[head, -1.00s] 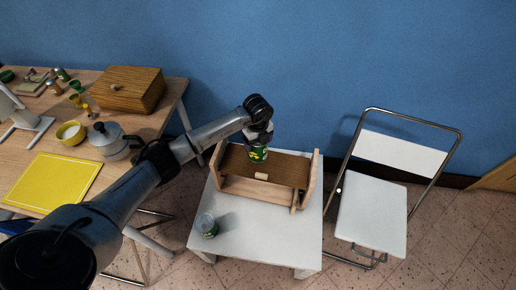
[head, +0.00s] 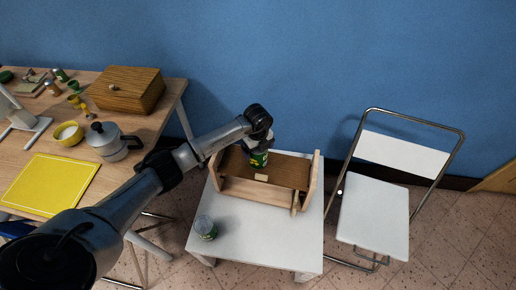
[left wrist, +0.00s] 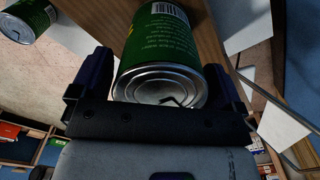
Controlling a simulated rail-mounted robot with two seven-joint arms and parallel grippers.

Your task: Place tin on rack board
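A green tin (head: 258,159) is at my left gripper (head: 259,146), over the brown rack board (head: 285,172) of a small wooden rack on the white table. In the left wrist view the green tin (left wrist: 165,55) lies between the two fingers of my left gripper (left wrist: 160,88), which look closed against its sides. Its metal end faces the camera. The wooden board (left wrist: 248,22) shows behind it. I cannot tell whether the tin touches the board. My right gripper is not in view.
A second green tin (head: 205,228) stands on the white table (head: 255,235), left of the rack's front. A folding chair (head: 372,210) is at the right. The wooden table at the left holds a moka pot (head: 108,143), wooden box (head: 126,88) and yellow board (head: 50,184).

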